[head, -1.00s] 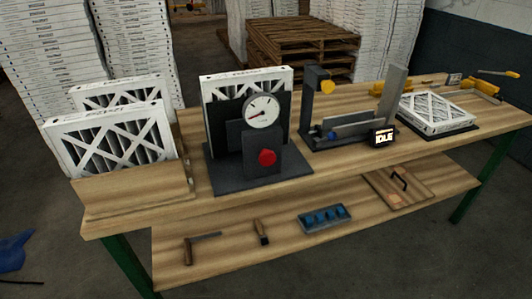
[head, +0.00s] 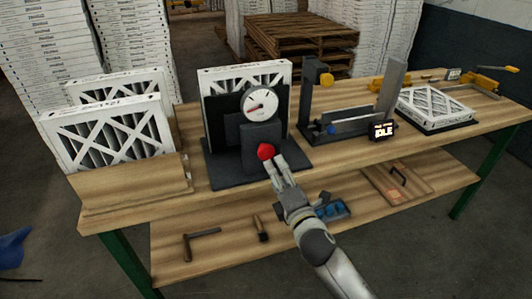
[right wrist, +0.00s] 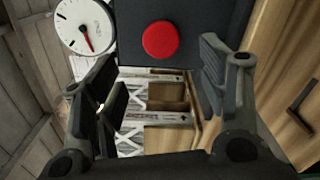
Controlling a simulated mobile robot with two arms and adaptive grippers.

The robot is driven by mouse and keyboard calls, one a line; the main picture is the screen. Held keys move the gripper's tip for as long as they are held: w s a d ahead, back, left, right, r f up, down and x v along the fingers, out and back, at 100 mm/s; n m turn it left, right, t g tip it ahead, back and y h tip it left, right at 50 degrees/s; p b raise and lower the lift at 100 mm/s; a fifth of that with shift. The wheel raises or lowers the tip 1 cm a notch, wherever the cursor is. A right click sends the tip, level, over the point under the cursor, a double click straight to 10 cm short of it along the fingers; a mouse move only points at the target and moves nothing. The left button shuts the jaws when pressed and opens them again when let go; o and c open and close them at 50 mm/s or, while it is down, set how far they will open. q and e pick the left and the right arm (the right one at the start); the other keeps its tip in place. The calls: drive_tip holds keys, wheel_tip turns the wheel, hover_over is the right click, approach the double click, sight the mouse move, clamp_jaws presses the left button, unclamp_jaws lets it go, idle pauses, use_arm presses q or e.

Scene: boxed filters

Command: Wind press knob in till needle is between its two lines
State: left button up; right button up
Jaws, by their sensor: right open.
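The red press knob (head: 265,151) sits on the front of the dark grey press (head: 262,134). A white round gauge (head: 262,104) with a red needle stands above it; its two lines are too small to make out. A boxed filter (head: 240,78) stands upright in the press behind the gauge. My right gripper (head: 276,165) is just in front of and below the knob. In the right wrist view the open fingers (right wrist: 160,85) are spread to either side, with the knob (right wrist: 160,40) beyond them and the gauge (right wrist: 86,27) at upper left. My left gripper is not in view.
Two boxed filters (head: 108,134) stand in a wooden holder (head: 130,188) at the left. A grey fixture with a display reading IDLE (head: 382,131) stands to the right, then a flat filter (head: 435,107). Tools and a blue-filled tray lie on the lower shelf.

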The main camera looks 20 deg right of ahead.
sight(267, 154)
drive_tip(key=w, duration=0.5)
drive_tip(key=w+p, duration=0.1)
drive_tip(key=w, duration=0.4)
drive_tip(key=shift+w+a+f, duration=0.1)
drive_tip(key=shift+w+a, duration=0.1)
drive_tip(key=shift+w, duration=0.05)
drive_tip(key=c, duration=1.1)
drive_tip(key=shift+o, duration=0.2)
drive_tip(key=shift+m, duration=0.3)
drive_tip(key=m, duration=0.4)
drive_tip(key=shift+m, duration=0.3)
drive_tip(key=shift+m+p, duration=0.4)
drive_tip(key=shift+m, duration=1.9)
